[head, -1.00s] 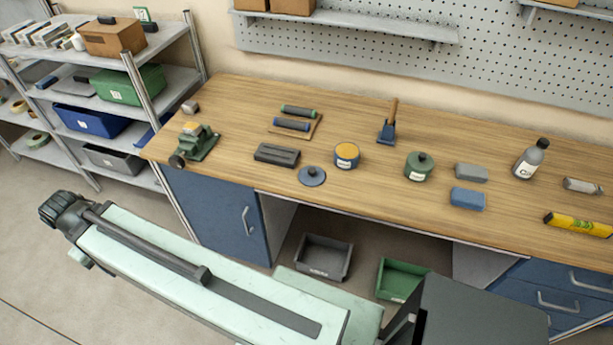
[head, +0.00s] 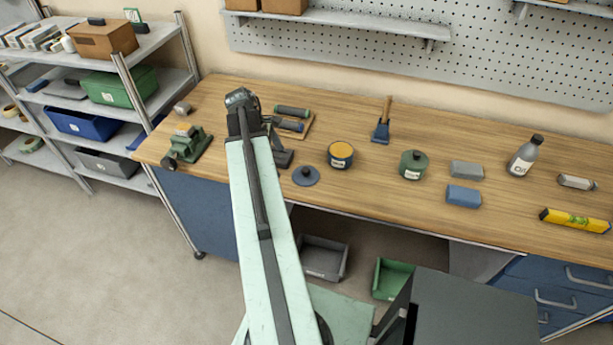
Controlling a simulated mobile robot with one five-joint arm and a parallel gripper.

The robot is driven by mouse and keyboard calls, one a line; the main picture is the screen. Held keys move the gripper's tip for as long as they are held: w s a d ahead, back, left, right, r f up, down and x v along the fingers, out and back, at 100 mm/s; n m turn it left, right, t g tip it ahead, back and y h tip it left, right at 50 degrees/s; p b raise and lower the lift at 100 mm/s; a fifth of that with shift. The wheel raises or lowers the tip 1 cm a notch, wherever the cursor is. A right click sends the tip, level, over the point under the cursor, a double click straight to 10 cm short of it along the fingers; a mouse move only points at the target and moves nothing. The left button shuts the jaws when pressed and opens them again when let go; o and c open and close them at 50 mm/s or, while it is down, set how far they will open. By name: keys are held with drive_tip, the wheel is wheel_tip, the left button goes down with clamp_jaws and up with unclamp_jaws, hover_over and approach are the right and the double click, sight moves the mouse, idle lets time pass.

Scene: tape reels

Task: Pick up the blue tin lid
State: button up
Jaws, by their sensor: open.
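The blue tin lid (head: 306,176) is a flat round disc with a dark knob. My arm reaches up the picture to the left of the lid. Dark parts of my gripper (head: 276,141) show at the arm's right side, over the dark grey block (head: 283,159), left of and apart from the lid. The gripper is open, nothing is seen in it, and my arm hides much of it.
A green lidded tin (head: 413,165), grey block (head: 466,169), blue block (head: 463,196), bottle (head: 525,156) and yellow level (head: 575,221) stand to the right. A green vise (head: 188,147) is at left, a brush (head: 382,124) behind. Bare wood lies right of the lid.

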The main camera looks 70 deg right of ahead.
approach(306, 169)
drive_tip(key=shift+s+d+f+g, duration=0.1)
drive_tip(key=shift+d+f+g, duration=0.1)
drive_tip(key=shift+f, duration=0.4)
drive_tip(key=shift+s+d+f+g, duration=0.1)
drive_tip(key=shift+s+f+g, duration=0.1)
drive_tip(key=shift+f, duration=0.4)
drive_tip(key=b+x, duration=0.2)
drive_tip(key=shift+w+a+f+b, duration=0.1)
drive_tip(key=shift+w+f+b, duration=0.05)
drive_tip(key=shift+f+b, duration=0.2)
drive_tip(key=b+x, duration=0.5)
drive_tip(key=shift+f, duration=0.3)
drive_tip(key=shift+r, duration=0.2)
drive_tip(key=c, duration=1.1)
